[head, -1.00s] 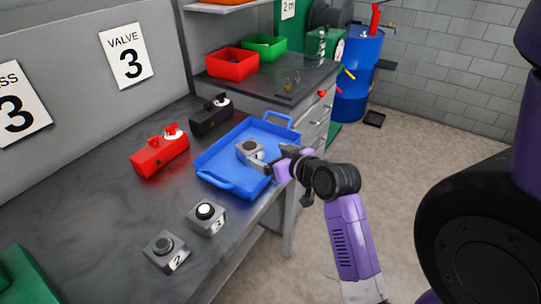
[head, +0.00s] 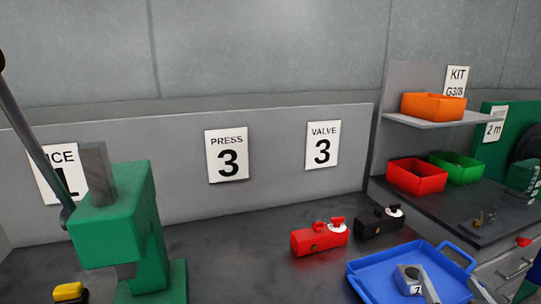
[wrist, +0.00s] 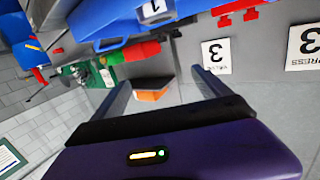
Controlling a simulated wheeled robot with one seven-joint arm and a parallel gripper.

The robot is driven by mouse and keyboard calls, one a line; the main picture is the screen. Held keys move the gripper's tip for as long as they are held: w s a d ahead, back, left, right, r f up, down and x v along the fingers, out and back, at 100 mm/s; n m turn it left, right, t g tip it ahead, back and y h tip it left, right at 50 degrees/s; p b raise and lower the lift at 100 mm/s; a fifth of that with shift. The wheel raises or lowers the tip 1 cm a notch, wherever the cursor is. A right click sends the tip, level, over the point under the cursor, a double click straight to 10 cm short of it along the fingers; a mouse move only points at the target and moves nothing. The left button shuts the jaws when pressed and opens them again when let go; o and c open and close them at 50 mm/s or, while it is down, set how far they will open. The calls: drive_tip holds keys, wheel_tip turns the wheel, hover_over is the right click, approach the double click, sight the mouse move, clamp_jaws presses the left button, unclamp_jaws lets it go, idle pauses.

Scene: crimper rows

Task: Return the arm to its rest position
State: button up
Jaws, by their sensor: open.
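My gripper (wrist: 160,78) is open in the wrist view, its two fingers spread with nothing held between them. In the head view, grey finger parts (head: 432,287) show at the bottom right, over the blue tray (head: 365,281). A grey block with a number label (head: 408,279) sits in the tray, close to these fingers in the picture; I cannot tell whether they touch. The rest of my arm is out of the head view. The tray also shows at the top of the wrist view (wrist: 115,27).
A red valve block (head: 318,240) and a black one (head: 378,222) stand behind the tray. A green press (head: 120,225) with a long lever is at left. Red (head: 417,177), green (head: 455,167) and orange (head: 432,106) bins are at right. The bench between press and red block is clear.

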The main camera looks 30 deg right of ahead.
drive_tip(key=a+f+n+t+y, duration=0.1)
drive_tip(key=a+f+n+t, duration=0.15)
drive_tip(key=a, duration=1.15)
drive_tip(key=s+a+f+n+y, duration=0.2)
drive_tip(key=s+a+y, duration=0.3)
drive_tip(key=a, duration=0.6)
drive_tip(key=s+a+f+n+y, duration=0.2)
drive_tip(key=s+a+n+y, duration=0.2)
drive_tip(key=s+a, duration=0.4)
drive_tip(key=a+y, duration=0.1)
drive_tip(key=a, duration=0.2)
drive_tip(key=shift+s+a+n+y, duration=0.15)
drive_tip(key=shift+s+n+y, duration=0.15)
drive_tip(key=shift+n, duration=0.05)
